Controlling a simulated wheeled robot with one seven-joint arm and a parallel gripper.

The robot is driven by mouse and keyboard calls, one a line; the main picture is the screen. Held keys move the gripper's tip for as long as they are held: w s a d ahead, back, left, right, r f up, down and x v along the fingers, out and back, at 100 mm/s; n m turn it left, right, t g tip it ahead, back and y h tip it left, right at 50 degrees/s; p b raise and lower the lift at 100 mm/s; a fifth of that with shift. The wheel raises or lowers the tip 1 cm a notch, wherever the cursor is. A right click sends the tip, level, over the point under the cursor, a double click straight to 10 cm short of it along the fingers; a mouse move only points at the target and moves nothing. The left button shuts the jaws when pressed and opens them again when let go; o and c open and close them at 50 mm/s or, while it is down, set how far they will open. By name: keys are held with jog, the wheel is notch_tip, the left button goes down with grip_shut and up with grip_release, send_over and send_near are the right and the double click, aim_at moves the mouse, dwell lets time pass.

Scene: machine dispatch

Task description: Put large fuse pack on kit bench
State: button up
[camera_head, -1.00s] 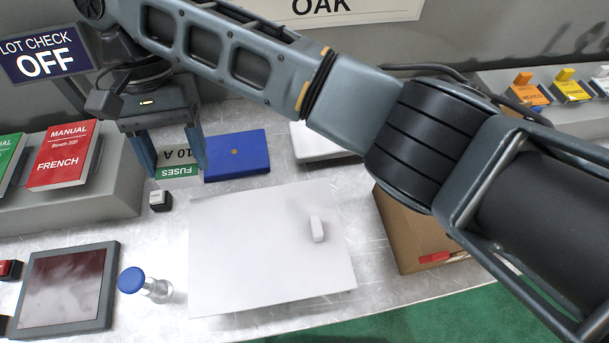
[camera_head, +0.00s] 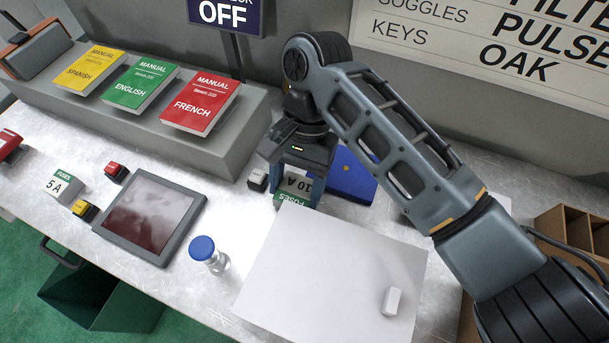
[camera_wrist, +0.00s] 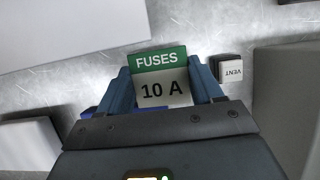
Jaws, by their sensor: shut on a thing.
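The large fuse pack (camera_head: 297,186), white with a green FUSES band and marked 10 A, is between the fingers of my gripper (camera_head: 298,194). In the wrist view the pack (camera_wrist: 162,88) is upright and my gripper (camera_wrist: 160,84) is shut on its two sides. The pack is over the metal bench (camera_head: 228,213), at the far left corner of a white sheet. I cannot tell whether it touches the bench. A smaller fuse pack (camera_head: 62,186), marked 5 A, lies farther left.
The white sheet (camera_head: 320,270) bears a small white block (camera_head: 391,301). A blue box (camera_head: 350,180) is just right of my gripper, and a VENT button (camera_head: 257,180) is left. Manuals (camera_head: 200,104) rest on a grey ledge.

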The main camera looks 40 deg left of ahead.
jog(key=shift+f, duration=0.5)
jog(key=shift+c, duration=0.6)
jog(key=o, duration=1.4)
jog(key=shift+r, duration=0.1)
jog(key=v, duration=1.2)
